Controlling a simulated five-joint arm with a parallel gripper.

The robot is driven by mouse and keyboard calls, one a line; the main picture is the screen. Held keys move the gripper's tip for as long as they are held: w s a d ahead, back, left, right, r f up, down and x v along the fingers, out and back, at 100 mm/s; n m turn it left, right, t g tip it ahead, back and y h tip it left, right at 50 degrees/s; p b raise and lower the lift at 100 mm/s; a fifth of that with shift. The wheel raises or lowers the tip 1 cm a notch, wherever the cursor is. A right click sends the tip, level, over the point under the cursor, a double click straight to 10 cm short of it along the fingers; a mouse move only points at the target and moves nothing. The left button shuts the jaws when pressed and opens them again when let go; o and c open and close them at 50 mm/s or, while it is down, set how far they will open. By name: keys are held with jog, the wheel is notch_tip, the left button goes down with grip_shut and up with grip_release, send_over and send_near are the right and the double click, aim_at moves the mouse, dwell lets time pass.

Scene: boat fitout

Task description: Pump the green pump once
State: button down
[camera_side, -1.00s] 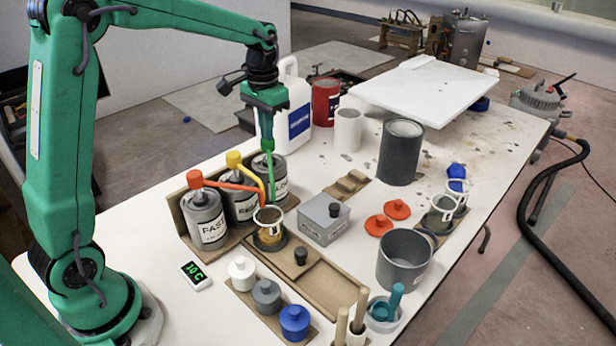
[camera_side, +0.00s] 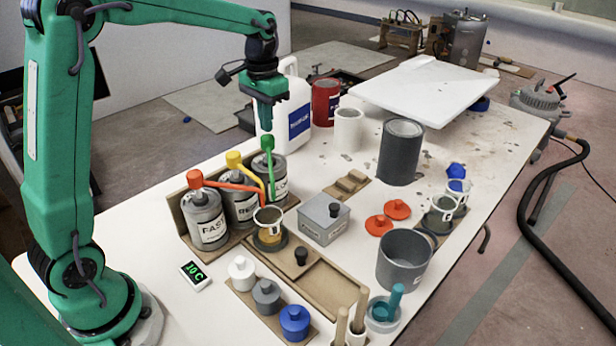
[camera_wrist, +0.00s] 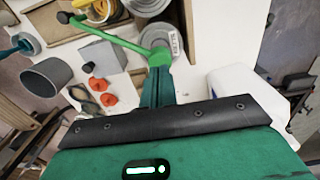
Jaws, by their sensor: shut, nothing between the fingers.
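The green pump (camera_side: 267,143) tops the rearmost of three grey cans, labelled partly "SLOW" (camera_side: 272,174). Its head stands up and its green spout slants down toward a small cup (camera_side: 266,224) holding amber liquid. My gripper (camera_side: 265,128) is shut and empty, pointing down just above the green head, with a small gap or light contact that I cannot tell apart. In the wrist view, the green pump (camera_wrist: 159,57) shows just past my shut fingertips (camera_wrist: 158,72), its spout reaching left.
The yellow pump (camera_side: 234,159) and red pump (camera_side: 195,179) stand close by in the same wooden rack. A white jug (camera_side: 293,105) is right behind my gripper. A grey box (camera_side: 325,220) sits right of the cup.

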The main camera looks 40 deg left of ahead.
jog(key=shift+r, duration=0.1)
jog(key=shift+r, duration=1.4)
jog(key=shift+s+d+r, duration=0.2)
jog(key=shift+s+r, duration=0.1)
jog(key=shift+s, duration=0.1)
jog(key=s+d+t, duration=0.2)
jog(key=s+d, duration=0.1)
jog(key=s, duration=0.8)
jog(key=s+d+t, duration=0.3)
jog(key=s, duration=0.7)
jog(key=shift+s+d+f+t, duration=0.15)
jog(key=shift+s+d+t, duration=0.15)
jog(key=shift+s, duration=0.1)
